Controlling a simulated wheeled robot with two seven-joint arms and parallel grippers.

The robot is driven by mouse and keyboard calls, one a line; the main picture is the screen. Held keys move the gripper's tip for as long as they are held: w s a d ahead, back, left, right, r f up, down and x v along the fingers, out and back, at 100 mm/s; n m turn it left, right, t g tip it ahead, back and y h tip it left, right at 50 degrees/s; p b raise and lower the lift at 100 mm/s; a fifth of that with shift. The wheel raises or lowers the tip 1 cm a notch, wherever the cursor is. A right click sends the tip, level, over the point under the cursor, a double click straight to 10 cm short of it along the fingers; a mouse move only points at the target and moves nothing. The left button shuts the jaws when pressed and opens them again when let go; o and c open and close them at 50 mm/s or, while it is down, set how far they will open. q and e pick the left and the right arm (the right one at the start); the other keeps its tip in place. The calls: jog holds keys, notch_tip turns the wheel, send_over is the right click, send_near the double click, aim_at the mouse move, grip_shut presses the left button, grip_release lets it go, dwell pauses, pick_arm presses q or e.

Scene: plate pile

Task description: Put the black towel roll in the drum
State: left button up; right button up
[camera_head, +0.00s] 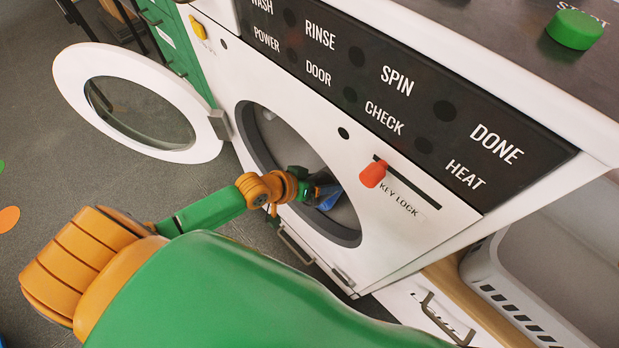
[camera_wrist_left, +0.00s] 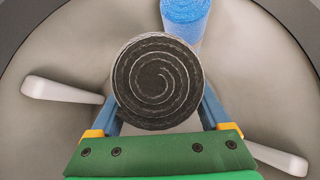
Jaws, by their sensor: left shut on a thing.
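The black towel roll (camera_wrist_left: 158,82) shows end-on in the left wrist view, a dark spiral held between the two blue fingers of my left gripper (camera_wrist_left: 160,118). The gripper is shut on it. In the head view my left gripper (camera_head: 322,192) reaches through the round door opening into the drum (camera_head: 292,148) of the white machine. The roll is mostly hidden there by the gripper. The left wrist view shows the grey drum interior (camera_wrist_left: 75,60) around the roll. My right gripper is not in view.
A blue towel roll (camera_wrist_left: 185,18) lies deeper in the drum. White paddles (camera_wrist_left: 62,92) stick out from the drum wall. The round door (camera_head: 180,90) stands open to the left. A red key-lock knob (camera_head: 372,174) is right of the opening. A grey basket (camera_head: 490,270) stands at lower right.

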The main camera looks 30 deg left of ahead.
pick_arm(q)
jog(key=w+b, duration=0.1)
jog(key=w, duration=0.1)
jog(key=w+d+b, duration=0.1)
jog(key=w, duration=0.1)
jog(key=w+d+b, duration=0.1)
jog(key=w, duration=0.1)
jog(key=shift+f+b, duration=0.15)
jog(key=shift+b, duration=0.2)
jog(key=shift+s+r+p, duration=0.15)
jog(key=shift+r+p, duration=0.05)
jog(key=shift+p, duration=0.35)
jog(key=o, duration=1.4)
jog(key=p+v, duration=0.2)
jog(key=v, duration=0.4)
jog(key=shift+s+r+p, duration=0.1)
jog(key=shift+r+p, duration=0.05)
jog(key=shift+p, duration=0.25)
jog(key=shift+s+a+r, duration=0.2)
jog(key=shift+s+r, duration=0.05)
jog(key=shift+s, duration=0.1)
